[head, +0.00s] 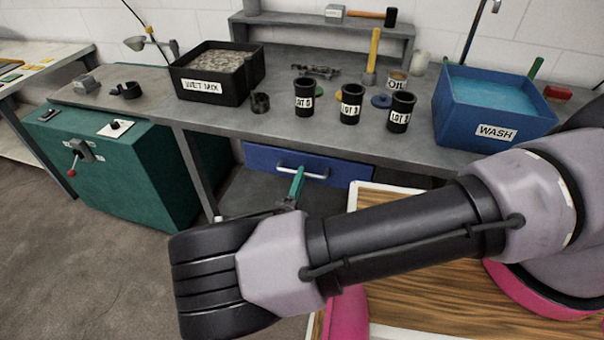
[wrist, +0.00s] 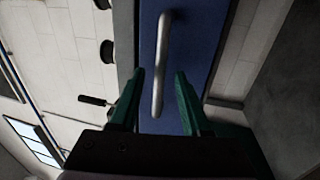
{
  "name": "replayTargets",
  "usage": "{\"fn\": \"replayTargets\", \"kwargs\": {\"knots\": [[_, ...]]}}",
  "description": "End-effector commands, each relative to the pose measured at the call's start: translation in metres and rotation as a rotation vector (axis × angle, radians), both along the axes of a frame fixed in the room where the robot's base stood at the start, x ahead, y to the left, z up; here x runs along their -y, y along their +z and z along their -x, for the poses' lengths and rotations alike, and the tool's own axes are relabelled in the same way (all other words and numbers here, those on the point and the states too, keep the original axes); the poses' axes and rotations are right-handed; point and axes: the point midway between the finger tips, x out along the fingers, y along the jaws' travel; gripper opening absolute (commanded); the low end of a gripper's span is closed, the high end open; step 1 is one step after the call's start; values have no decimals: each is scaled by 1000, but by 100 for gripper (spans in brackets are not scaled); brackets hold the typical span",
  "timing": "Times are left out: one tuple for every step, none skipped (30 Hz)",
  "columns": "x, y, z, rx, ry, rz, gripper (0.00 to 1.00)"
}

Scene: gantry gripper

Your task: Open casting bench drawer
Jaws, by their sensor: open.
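The casting bench drawer (head: 258,158) is a blue front under the grey bench top, and it looks shut. Its pale bar handle (head: 318,175) runs across the front. In the wrist view the handle (wrist: 161,62) stands upright in the picture against the blue drawer front (wrist: 190,45). My gripper (wrist: 158,75) has green fingers, one on each side of the handle's near end, with a gap to both. In the head view one green finger of my gripper (head: 297,182) shows just below the handle. My arm hides the space below.
The grey bench (head: 225,120) holds a black WET MIX bin (head: 202,87), several black LOT cups (head: 351,104) and a blue WASH tub (head: 494,134). A green cabinet (head: 135,170) stands left. A wood-topped surface (head: 430,300) with a white rim lies below my arm. Floor is open at lower left.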

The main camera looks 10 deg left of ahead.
Motion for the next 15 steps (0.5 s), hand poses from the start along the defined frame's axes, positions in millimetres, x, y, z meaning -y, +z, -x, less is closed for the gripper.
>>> {"fn": "replayTargets", "kwargs": {"knots": [[1, 1, -7, 0, -1, 2, 47], [1, 2, -10, 0, 0, 2, 47], [1, 3, -14, 0, 0, 2, 47], [1, 3, -17, 0, 0, 2, 47], [2, 3, -19, 0, 0, 1, 47], [2, 4, -21, 0, 0, 1, 47], [2, 4, -22, 0, 0, 1, 47], [2, 4, -23, -1, 0, 1, 47], [2, 4, -23, -1, 0, 1, 47], [2, 4, -24, -1, 0, 1, 47], [2, 4, -24, -1, 0, 1, 47], [2, 4, -24, -1, 0, 1, 47], [2, 4, -24, -1, 0, 1, 47], [2, 4, -23, -1, 0, 1, 47], [2, 4, -23, -1, 0, 1, 47]]}}
